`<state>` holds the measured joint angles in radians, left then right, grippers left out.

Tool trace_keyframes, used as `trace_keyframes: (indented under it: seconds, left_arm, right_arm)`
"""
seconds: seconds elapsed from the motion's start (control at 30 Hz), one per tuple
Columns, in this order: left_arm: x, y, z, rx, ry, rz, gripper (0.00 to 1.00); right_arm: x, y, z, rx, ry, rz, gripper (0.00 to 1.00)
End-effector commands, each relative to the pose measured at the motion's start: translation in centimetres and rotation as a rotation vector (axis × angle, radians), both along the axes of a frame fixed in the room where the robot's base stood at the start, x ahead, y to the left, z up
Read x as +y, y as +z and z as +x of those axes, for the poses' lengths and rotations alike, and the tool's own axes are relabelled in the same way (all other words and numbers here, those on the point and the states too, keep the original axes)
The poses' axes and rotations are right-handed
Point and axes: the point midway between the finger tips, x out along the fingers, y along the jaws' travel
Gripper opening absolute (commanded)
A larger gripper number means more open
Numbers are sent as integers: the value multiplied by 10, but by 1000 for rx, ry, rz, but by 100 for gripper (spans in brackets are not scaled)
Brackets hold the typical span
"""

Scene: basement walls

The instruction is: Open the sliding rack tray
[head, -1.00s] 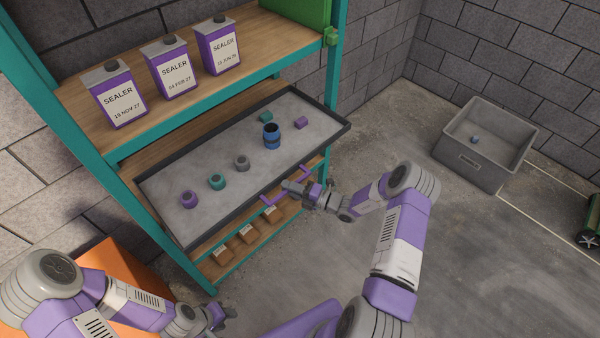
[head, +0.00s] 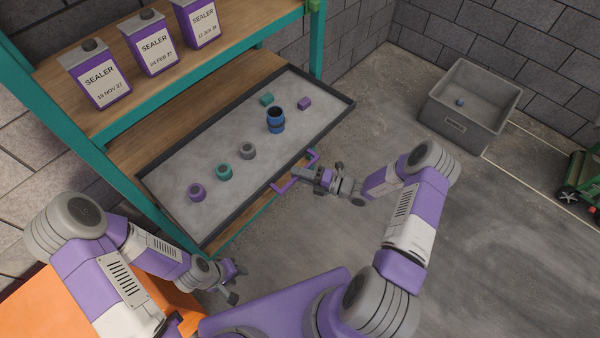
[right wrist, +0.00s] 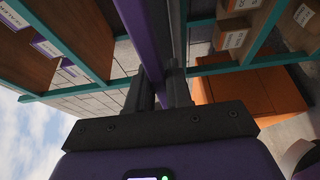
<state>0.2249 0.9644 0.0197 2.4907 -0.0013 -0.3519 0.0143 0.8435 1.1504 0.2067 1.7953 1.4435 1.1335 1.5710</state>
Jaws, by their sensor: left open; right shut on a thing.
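The sliding rack tray (head: 182,216) is a dark-rimmed grey tray jutting out from the rack, with bare wooden shelf showing behind it. A purple bar handle (head: 285,186) runs along its front edge. My right gripper (head: 306,173) is shut on the handle. In the right wrist view the purple handle (right wrist: 150,45) passes between the dark fingers (right wrist: 163,88). My left gripper (head: 236,281) is open and empty, low in front of the rack and apart from the tray.
On the tray are a blue container (head: 275,121), a teal ring (head: 223,172), a grey ring (head: 247,151), a purple ring (head: 196,192) and small blocks. Sealer cans (head: 103,85) stand on the shelf above. A grey bin (head: 458,128) is on the floor at right. An orange surface (head: 45,305) is at lower left.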

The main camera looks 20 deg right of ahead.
Motion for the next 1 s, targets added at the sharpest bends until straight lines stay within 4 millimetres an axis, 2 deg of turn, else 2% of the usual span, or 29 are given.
trace_keyframes:
  seconds: [0.03, 0.17, 0.47, 0.8, 1.0]
  left_arm:
    - [0, 0, 0, 0, 0, 0, 43]
    - [0, 0, 0, 0, 0, 0, 43]
    - [0, 0, 0, 0, 0, 0, 43]
    - [0, 6, 0, 0, 0, 0, 43]
    - [0, 7, 0, 0, 0, 0, 43]
  right_arm:
    - [0, 0, 0, -1, 1, -1, 23]
    - [0, 0, 0, -1, 1, -1, 40]
    - [-2, 0, -1, 1, -1, -1, 40]
    - [-41, 1, -34, 1, -3, -2, 40]
    - [-56, 0, -47, 1, 0, -1, 40]
